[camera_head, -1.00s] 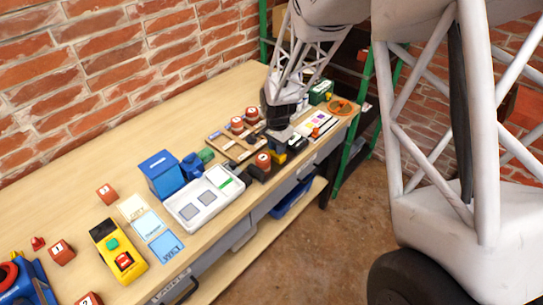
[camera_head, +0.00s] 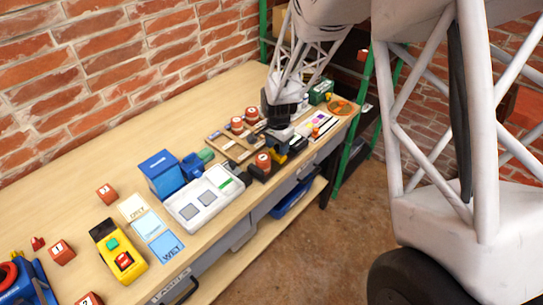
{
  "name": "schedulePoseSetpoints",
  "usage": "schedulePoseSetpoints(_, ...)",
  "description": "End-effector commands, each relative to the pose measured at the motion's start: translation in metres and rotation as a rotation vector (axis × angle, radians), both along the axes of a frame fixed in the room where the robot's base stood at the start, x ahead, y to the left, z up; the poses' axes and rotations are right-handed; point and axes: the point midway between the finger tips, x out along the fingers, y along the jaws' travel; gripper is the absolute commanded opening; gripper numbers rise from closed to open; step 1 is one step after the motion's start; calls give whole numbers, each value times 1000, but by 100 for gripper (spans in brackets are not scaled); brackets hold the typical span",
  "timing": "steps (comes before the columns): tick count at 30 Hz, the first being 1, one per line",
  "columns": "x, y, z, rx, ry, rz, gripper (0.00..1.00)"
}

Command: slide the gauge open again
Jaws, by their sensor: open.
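My gripper (camera_head: 276,142) hangs from the arm over the right half of the bench, above the small dark parts beside the wooden board. It is open, and its fingers are hard to tell from the dark parts around them. A small dark and yellow item (camera_head: 281,152) lies close by the gripper. I cannot tell for certain which thing is the gauge. The white strip with coloured marks (camera_head: 315,128) and an orange piece on it lies to the right of the gripper.
A brown wooden board (camera_head: 222,143) with red-topped weights (camera_head: 237,125) lies left of the gripper. A white tray (camera_head: 203,198), blue box (camera_head: 160,173) and yellow device (camera_head: 119,252) stand further left. A green box (camera_head: 320,92) and an orange disc (camera_head: 341,106) lie at the right end. The back of the bench is clear.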

Motion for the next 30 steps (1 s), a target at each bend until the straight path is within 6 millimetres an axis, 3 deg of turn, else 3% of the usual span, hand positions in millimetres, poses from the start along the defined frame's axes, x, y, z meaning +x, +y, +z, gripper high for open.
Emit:
schedulePoseSetpoints(11, 0, 0, 5, 1, -1, 0, 49)
schedulePoseSetpoints(30, 0, 0, 41, 0, 0, 0, 49)
